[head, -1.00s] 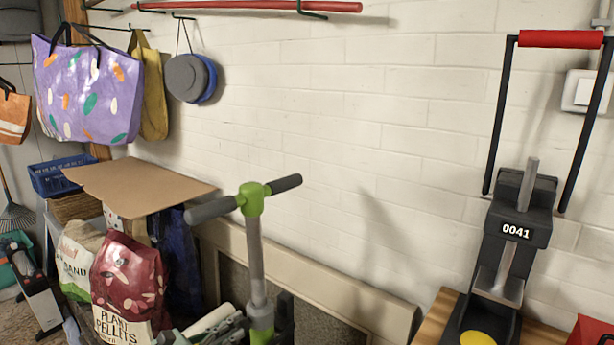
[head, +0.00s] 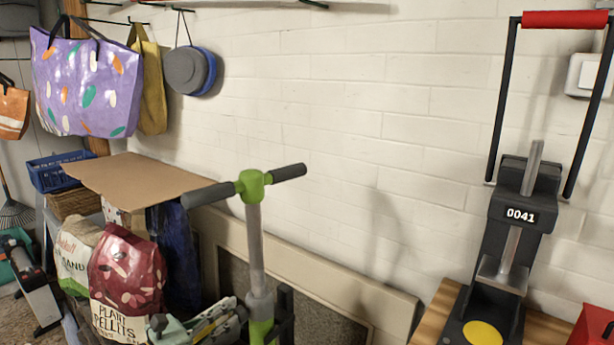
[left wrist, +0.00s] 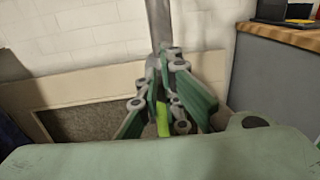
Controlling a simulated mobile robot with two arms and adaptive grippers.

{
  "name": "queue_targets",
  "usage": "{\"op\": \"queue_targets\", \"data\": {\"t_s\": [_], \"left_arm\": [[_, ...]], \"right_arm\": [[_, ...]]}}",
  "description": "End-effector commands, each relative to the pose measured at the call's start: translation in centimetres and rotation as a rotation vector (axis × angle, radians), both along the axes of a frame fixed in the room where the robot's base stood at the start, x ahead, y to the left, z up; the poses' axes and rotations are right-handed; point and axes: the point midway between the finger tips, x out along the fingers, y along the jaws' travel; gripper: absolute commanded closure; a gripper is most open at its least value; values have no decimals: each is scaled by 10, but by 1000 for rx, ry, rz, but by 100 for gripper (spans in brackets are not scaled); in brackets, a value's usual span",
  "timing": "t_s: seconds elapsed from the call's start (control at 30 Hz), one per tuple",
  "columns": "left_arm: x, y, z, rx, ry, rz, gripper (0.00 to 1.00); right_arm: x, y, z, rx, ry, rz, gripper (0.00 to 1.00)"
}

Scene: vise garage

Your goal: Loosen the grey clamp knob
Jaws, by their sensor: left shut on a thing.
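A kick scooter with a green head (head: 254,186) and dark grips stands in front of the wall. Its grey stem (head: 256,245) runs down to a bright green lower part (head: 260,332); the stem also shows in the left wrist view (left wrist: 159,22). My left gripper (head: 238,312) reaches in low from the left and is shut at the stem's lower part. In the left wrist view its green-and-grey fingers (left wrist: 166,78) are close together around that place. The grey clamp knob cannot be made out; the fingers hide it. My right gripper is out of view.
A dark upright piece (head: 286,312) stands just right of the stem. Pellet and sand bags (head: 127,275) and a cardboard sheet (head: 140,178) are at left. A wooden bench (head: 432,318) with a black device (head: 522,205) is at right. A framed panel (head: 350,287) leans behind.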

Motion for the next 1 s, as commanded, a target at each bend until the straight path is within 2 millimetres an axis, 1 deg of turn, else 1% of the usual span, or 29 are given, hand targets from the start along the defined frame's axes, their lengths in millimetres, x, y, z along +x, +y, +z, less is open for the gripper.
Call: {"op": "queue_targets", "data": {"t_s": [0.03, 0.23, 0.67, 1.0], "left_arm": [[6, 4, 4, -2, -12, 17, 100], [6, 5, 4, -2, -11, 17, 100], [7, 5, 3, -1, -10, 17, 100], [7, 7, 12, -2, -13, 16, 100]], "right_arm": [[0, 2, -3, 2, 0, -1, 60], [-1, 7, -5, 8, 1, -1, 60], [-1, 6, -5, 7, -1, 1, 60], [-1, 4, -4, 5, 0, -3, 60]]}}
